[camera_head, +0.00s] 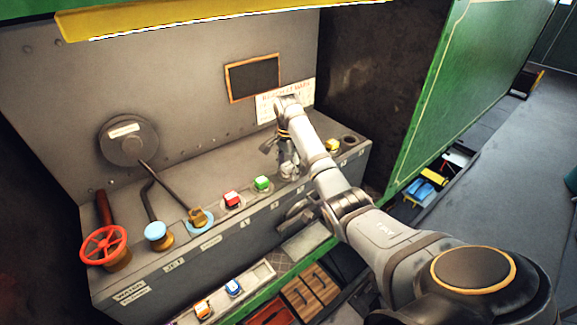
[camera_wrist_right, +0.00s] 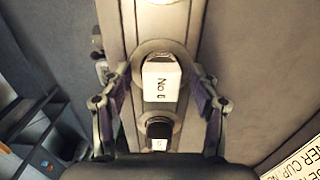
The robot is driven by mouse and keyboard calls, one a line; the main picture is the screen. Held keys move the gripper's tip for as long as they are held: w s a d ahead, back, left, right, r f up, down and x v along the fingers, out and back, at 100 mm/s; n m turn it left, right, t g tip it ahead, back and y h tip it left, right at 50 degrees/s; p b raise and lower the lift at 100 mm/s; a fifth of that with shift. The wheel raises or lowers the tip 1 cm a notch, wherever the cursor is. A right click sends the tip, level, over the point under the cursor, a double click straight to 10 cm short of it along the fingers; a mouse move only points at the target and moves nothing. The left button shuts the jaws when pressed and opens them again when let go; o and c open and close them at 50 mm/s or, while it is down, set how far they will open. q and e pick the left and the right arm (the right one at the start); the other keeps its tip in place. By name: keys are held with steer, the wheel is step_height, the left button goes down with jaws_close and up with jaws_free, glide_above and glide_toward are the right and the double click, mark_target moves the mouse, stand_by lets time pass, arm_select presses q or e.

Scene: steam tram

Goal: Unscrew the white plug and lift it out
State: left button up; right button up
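The white plug (camera_wrist_right: 161,80) has a square head marked "No" and sits in a round collar on the shelf, seen in the right wrist view. My right gripper (camera_wrist_right: 161,88) is open, with one finger on each side of the white plug and a visible gap to both sides. In the head view my right gripper (camera_head: 287,163) points down at the shelf between the green plug and the yellow plug. It mostly hides the white plug there. My left gripper is in neither view.
A red plug (camera_head: 232,198), a green plug (camera_head: 262,184) and a yellow plug (camera_head: 332,146) stand along the same shelf. A black plug (camera_wrist_right: 159,131) is close by. A red valve wheel (camera_head: 104,245) and blue-topped fittings are at the left. A back wall (camera_head: 190,65) rises behind.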

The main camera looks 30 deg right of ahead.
steer(key=shift+w+d+f, duration=0.1)
steer(key=shift+w+d, duration=0.05)
steer(key=shift+d, duration=0.05)
steer(key=shift+c, duration=1.1)
steer(key=c, duration=0.5)
steer(key=shift+a, duration=0.1)
steer(key=shift+c, duration=1.1)
jaws_close()
steer(key=n, duration=0.3)
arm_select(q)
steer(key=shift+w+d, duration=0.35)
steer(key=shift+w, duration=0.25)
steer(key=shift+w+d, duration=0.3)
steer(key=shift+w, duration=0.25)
arm_select(e)
steer(key=shift+n, duration=0.5)
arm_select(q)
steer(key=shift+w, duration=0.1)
arm_select(e)
steer(key=n, duration=0.4)
